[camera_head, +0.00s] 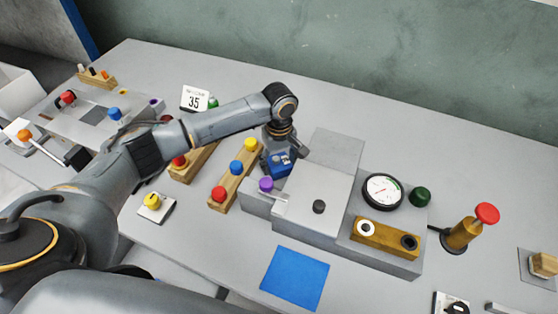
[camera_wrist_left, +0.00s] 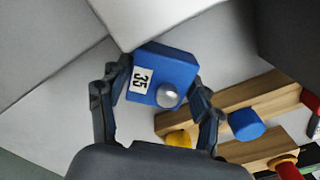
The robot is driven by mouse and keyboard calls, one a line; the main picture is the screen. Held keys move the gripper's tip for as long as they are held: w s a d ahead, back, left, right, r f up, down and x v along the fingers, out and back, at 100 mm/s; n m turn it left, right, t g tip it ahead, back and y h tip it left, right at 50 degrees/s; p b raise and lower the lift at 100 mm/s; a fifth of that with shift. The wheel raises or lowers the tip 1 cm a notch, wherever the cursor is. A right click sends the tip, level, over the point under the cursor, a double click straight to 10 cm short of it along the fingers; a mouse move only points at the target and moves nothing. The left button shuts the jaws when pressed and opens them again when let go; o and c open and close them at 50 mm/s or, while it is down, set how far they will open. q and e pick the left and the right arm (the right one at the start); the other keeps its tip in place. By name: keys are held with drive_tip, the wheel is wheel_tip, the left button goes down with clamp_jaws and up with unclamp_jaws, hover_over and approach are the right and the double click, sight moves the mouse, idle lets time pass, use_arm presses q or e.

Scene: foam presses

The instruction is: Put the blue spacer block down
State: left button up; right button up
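The blue spacer block (camera_wrist_left: 165,73) carries a white label reading 35 and a round silver knob. It sits between the two fingers of my left gripper (camera_wrist_left: 157,100), which touch or nearly touch its sides. In the head view the block (camera_head: 277,164) is under my left gripper (camera_head: 279,152), beside the grey press (camera_head: 311,199). Whether its underside rests on anything is hidden. A flat blue square (camera_head: 295,278) lies bare on the table in front of the press. My right gripper does not show.
A wooden rack (camera_head: 231,190) with red, blue and yellow knobs stands left of the block. A gauge (camera_head: 382,190) and a red-topped plunger (camera_head: 486,214) are at the right. The table's back right is clear.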

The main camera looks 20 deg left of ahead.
use_arm(q)
drive_tip(key=shift+o, duration=1)
drive_tip(key=shift+r, duration=0.1)
